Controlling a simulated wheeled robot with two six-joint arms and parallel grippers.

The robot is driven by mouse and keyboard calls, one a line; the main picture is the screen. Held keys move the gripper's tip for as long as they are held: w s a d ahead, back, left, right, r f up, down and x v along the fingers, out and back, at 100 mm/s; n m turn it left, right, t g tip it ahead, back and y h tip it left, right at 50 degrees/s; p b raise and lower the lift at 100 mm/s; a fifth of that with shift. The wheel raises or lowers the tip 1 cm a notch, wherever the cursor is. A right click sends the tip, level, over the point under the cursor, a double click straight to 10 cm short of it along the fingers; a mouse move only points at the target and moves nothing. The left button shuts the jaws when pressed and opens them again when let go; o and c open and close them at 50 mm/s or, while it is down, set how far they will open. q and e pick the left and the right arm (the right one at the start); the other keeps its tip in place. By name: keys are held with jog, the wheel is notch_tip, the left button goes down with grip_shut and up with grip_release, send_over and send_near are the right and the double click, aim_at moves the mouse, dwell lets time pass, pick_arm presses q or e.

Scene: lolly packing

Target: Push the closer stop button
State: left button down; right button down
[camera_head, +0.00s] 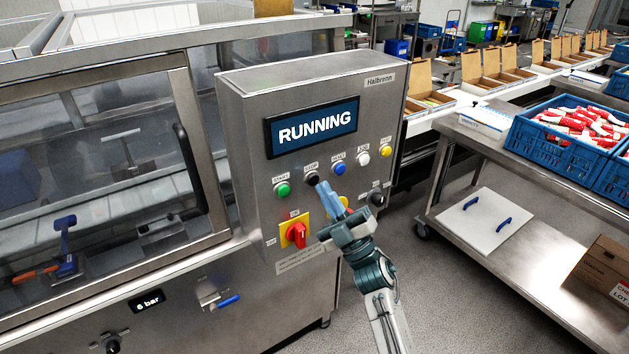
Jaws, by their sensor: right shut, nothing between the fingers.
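A steel control box (240,150) carries a display (312,127) reading RUNNING. Below the display is a row of buttons: a green START button (283,189), a black STOP button (312,177), a blue one (338,168), a white one (362,158) and a yellow one (385,151). My right gripper (324,187) is shut and empty, its blue fingertips pointing up just below and right of the stop button. I cannot tell whether the tips touch it. My left gripper is not in view.
A red rotary switch (296,234) on a yellow plate and a black knob (376,197) sit lower on the box. A glass-doored machine (100,190) stands left. A steel cart (465,150) with blue crates (550,150) stands right; grey floor lies between.

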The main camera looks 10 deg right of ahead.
dwell(0.7)
jog(key=shift+w+a, duration=0.15)
jog(key=shift+w, duration=0.25)
jog(key=shift+w+a, duration=0.15)
jog(key=shift+w, duration=0.3)
dwell(0.6)
jog(key=shift+s, duration=0.15)
jog(key=shift+s+d, duration=0.35)
jog(key=shift+s, duration=0.35)
jog(key=shift+s, duration=0.1)
jog(key=shift+s+d+p, duration=0.15)
jog(key=shift+s+d, duration=0.1)
jog(key=shift+s, duration=0.5)
jog(key=shift+s+d+p, duration=0.1)
jog(key=shift+s+d, duration=0.2)
jog(key=shift+s, duration=0.45)
jog(key=shift+s+d+p, duration=0.15)
jog(key=shift+s+d, duration=0.1)
jog(key=shift+s, duration=0.5)
